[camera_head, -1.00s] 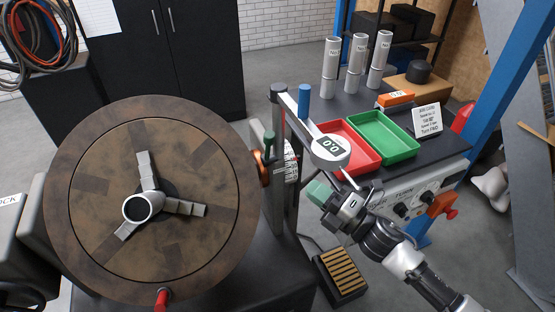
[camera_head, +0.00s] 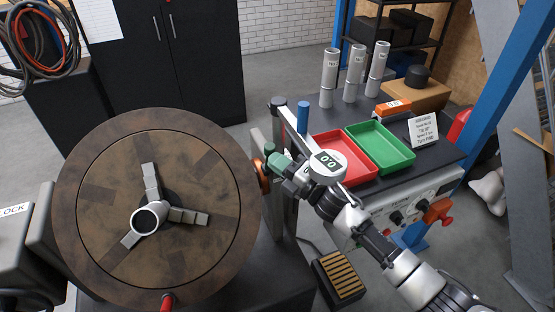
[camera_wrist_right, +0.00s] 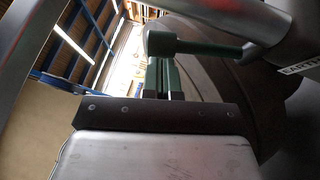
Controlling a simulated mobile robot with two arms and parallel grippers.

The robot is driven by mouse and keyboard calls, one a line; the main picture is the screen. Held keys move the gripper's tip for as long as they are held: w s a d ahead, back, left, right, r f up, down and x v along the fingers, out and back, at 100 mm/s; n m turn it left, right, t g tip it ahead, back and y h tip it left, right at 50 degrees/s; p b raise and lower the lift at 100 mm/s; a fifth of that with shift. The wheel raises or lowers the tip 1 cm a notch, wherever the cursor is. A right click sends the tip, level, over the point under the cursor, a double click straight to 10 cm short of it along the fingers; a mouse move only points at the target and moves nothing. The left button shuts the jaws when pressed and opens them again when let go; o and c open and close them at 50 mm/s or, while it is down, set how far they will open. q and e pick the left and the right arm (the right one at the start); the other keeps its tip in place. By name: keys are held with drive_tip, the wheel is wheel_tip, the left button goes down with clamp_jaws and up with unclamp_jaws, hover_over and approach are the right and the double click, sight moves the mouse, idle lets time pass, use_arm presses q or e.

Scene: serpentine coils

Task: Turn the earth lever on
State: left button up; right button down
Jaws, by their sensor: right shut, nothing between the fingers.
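The earth lever is a green bar with a rounded knob; in the right wrist view the lever (camera_wrist_right: 195,46) lies across the picture near a partly cut-off "EARTH" label. In the head view the lever's green knob (camera_head: 269,148) shows beside the post, right of the big round disc. My right gripper (camera_head: 275,162) has its green fingertips right at the lever, just below the knob. In the wrist view the gripper fingers (camera_wrist_right: 163,68) are together just under the lever bar, with nothing between them. Whether they touch the bar I cannot tell. My left gripper is not in view.
The brown disc (camera_head: 95,235) with a three-jawed hub stands close left of the lever. A round gauge (camera_head: 328,165) reading 0.0 stands close by my right wrist. A red tray (camera_head: 340,146) and a green tray (camera_head: 383,146) lie on the bench behind, with several grey cylinders.

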idle(0.3)
drive_tip(key=w+r+p, duration=0.1)
drive_tip(key=p, duration=0.1)
drive_tip(key=m+h+p, duration=0.1)
drive_tip(key=p, duration=0.2)
drive_tip(key=shift+w+a+r+g, duration=0.3)
drive_tip(key=shift+w+r+g, duration=0.05)
drive_tip(key=shift+r+g, duration=0.05)
drive_tip(key=shift+w+h+p, duration=0.15)
drive_tip(key=shift+h+p, duration=0.15)
drive_tip(key=shift+p, duration=0.1)
drive_tip(key=shift+w+a+f+b, duration=0.1)
drive_tip(key=shift+w+f+b, duration=0.1)
drive_tip(key=shift+b, duration=0.1)
drive_tip(key=shift+r, duration=0.1)
